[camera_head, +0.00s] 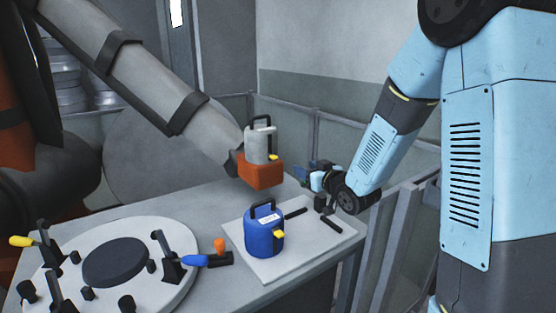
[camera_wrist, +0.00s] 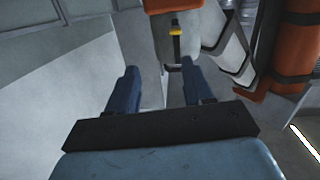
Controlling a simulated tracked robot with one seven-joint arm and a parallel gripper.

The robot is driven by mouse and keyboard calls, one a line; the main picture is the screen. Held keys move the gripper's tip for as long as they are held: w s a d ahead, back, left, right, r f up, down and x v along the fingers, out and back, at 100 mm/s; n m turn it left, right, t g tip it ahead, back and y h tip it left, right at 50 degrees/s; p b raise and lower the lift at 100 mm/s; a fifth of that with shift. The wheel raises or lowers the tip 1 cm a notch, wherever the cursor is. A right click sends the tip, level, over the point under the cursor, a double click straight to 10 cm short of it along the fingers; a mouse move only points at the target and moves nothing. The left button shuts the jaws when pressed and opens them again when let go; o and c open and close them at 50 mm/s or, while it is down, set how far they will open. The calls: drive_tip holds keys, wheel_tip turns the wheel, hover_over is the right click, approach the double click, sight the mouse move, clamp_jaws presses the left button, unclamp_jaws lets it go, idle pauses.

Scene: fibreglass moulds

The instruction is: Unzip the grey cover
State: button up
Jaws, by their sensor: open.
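The grey cover (camera_head: 258,146) has a black handle on top and a yellow pull tab (camera_head: 273,157) low on its right side. It sits on an orange-red block (camera_head: 262,176) above the table's back part. In the wrist view the grey cover (camera_wrist: 199,38) is at the top, beyond the fingertips, with its yellow tab (camera_wrist: 176,31) on a dark strip. My gripper (camera_wrist: 158,76) is open, with nothing between its two blue fingers. In the head view my gripper (camera_head: 318,172) is to the right of the grey cover, apart from it.
A round white plate (camera_head: 60,290) with several clamps lies at left. A large grey and orange arm (camera_head: 150,80) reaches in from upper left. Railings stand behind.

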sight(276, 157)
drive_tip(key=shift+y, duration=0.9)
drive_tip(key=x, duration=0.5)
drive_tip(key=a+x, duration=0.1)
drive_tip(key=x, duration=0.4)
drive_tip(key=s+f+x, duration=0.1)
drive_tip(key=x, duration=0.4)
drive_tip(key=shift+a, duration=0.15)
clamp_jaws()
